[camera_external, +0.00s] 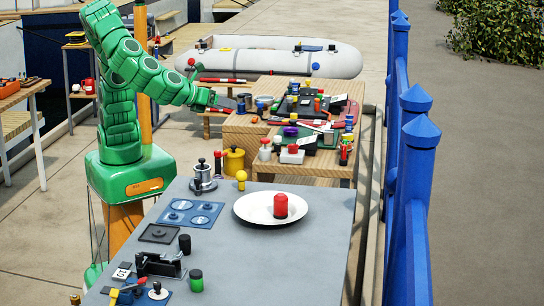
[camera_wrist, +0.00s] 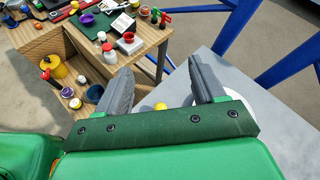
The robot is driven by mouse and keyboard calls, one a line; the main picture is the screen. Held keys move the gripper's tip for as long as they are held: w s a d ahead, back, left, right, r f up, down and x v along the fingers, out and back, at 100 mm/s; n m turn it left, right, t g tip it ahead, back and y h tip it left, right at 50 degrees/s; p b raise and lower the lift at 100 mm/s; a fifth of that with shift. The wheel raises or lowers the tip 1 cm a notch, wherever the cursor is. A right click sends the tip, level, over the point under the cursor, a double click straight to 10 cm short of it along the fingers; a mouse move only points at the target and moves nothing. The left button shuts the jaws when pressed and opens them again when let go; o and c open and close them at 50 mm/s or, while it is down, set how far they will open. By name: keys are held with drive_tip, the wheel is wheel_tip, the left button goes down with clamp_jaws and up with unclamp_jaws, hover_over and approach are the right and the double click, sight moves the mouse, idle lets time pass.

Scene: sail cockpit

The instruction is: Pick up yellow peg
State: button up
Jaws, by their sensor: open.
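The yellow peg (camera_external: 241,178), small with a round head, stands upright on the grey table, just left of the white plate. In the wrist view its yellow top (camera_wrist: 160,106) shows between my two fingers, just past the dark green palm edge; its lower part is hidden. My gripper (camera_external: 228,102) is in the air beyond the grey table's far edge, above and apart from the peg. In the wrist view my gripper (camera_wrist: 160,80) has its grey fingers spread wide with nothing between them.
The white plate (camera_external: 255,217) holds a red peg (camera_external: 280,205). A wooden table (camera_external: 325,167) crowded with small items lies beyond. The grey table's front right (camera_external: 290,265) is clear.

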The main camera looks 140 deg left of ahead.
drive_tip(key=w+f+m, duration=0.1)
drive_tip(key=w, duration=0.1)
approach(241, 181)
drive_tip(key=a, duration=0.1)
drive_tip(key=s+a, duration=0.1)
drive_tip(key=a, duration=0.3)
drive_tip(key=shift+s+f, duration=0.15)
drive_tip(key=shift+f, duration=0.25)
drive_tip(key=shift+x, duration=3.85)
drive_tip(key=shift+r, duration=0.1)
drive_tip(key=c, duration=1.1)
